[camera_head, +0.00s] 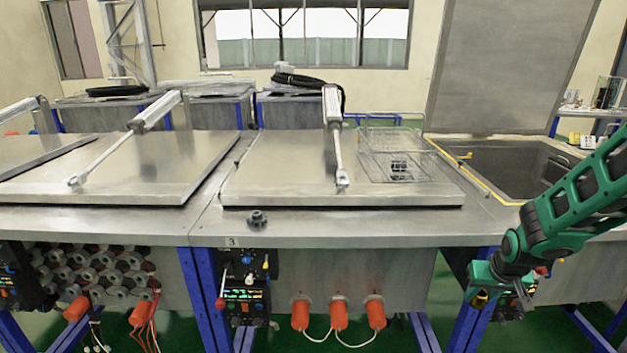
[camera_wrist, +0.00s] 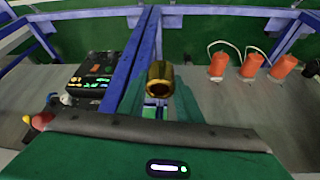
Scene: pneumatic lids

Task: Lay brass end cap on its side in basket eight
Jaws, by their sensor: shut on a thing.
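A brass end cap (camera_wrist: 160,76) is held between the fingers of my gripper (camera_wrist: 157,95) in the wrist view, its open round end facing the camera. In the head view my gripper (camera_head: 482,291) hangs at the lower right, in front of the bench and below its top. Only a small brass-coloured bit of the cap (camera_head: 479,299) shows there. A wire basket (camera_head: 372,166) stands on the right part of the middle closed lid, with dark small items in it. No number on it can be read. My gripper is well apart from the basket, to its lower right.
The middle lid (camera_head: 285,180) is shut, with a pneumatic cylinder (camera_head: 333,110) rising from it. At right a raised lid (camera_head: 510,70) stands over an open tank (camera_head: 505,168). A dark knobbed part (camera_head: 257,219) sits on the bench's front ledge. Control boxes and orange plugs (camera_head: 338,314) are below.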

